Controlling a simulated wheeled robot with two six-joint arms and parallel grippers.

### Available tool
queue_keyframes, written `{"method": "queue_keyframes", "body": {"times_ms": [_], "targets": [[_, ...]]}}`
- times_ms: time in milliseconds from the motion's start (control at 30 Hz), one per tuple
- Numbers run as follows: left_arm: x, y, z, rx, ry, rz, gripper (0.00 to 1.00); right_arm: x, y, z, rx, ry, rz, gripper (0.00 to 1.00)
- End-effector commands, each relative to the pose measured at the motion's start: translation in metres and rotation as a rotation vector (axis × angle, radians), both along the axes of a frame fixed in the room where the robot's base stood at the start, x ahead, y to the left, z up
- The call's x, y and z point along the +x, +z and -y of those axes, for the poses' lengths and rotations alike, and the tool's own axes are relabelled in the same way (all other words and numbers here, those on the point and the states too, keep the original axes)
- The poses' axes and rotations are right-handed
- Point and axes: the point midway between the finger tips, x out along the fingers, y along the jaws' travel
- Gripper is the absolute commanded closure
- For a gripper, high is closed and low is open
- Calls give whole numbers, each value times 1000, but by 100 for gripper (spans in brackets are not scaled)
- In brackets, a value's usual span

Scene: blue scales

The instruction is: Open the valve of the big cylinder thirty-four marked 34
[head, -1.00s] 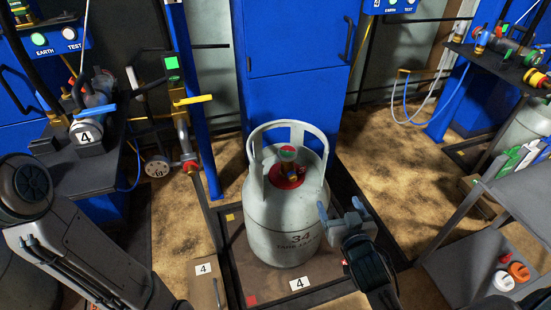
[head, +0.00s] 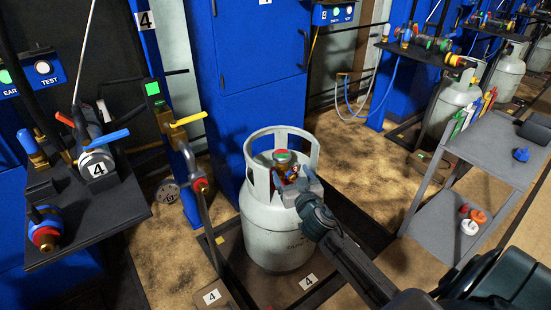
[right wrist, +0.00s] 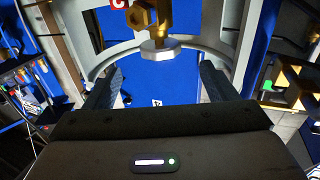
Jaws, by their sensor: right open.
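The big grey cylinder (head: 262,228) stands upright on the dark platform in the head view. The 34 that shows in the earlier head frame is hidden by my right arm now. Its valve, with a red and green top (head: 282,156), sits inside the collar (head: 254,165). My right gripper (head: 298,182) is at the near right side of the collar, close to the valve. In the right wrist view my two fingers (right wrist: 160,74) are apart with nothing between them. A brass valve body (right wrist: 152,18) with a silver faceted end (right wrist: 160,49) lies just ahead of them. My left gripper is out of view.
A black shelf (head: 125,203) with a regulator (head: 95,158) is at the left. A pipe with a yellow lever (head: 188,119) stands left of the cylinder. A grey trolley (head: 500,150) is at the right. Sandy floor between trolley and cylinder is clear.

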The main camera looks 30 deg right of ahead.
Motion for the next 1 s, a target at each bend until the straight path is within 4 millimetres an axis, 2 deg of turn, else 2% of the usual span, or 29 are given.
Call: {"method": "queue_keyframes", "body": {"times_ms": [300, 500, 700, 967, 1000], "targets": [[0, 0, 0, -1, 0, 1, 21, 56, 1, 14, 2, -1, 1, 21], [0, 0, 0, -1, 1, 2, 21, 84, 1, 21, 1, 0, 1, 21], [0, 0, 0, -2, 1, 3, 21, 95, 0, 24, 1, 1, 0, 21], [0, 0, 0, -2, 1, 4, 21, 96, 0, 24, 1, 1, 0, 21], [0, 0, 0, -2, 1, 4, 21, 96, 0, 24, 1, 1, 0, 29]]}}
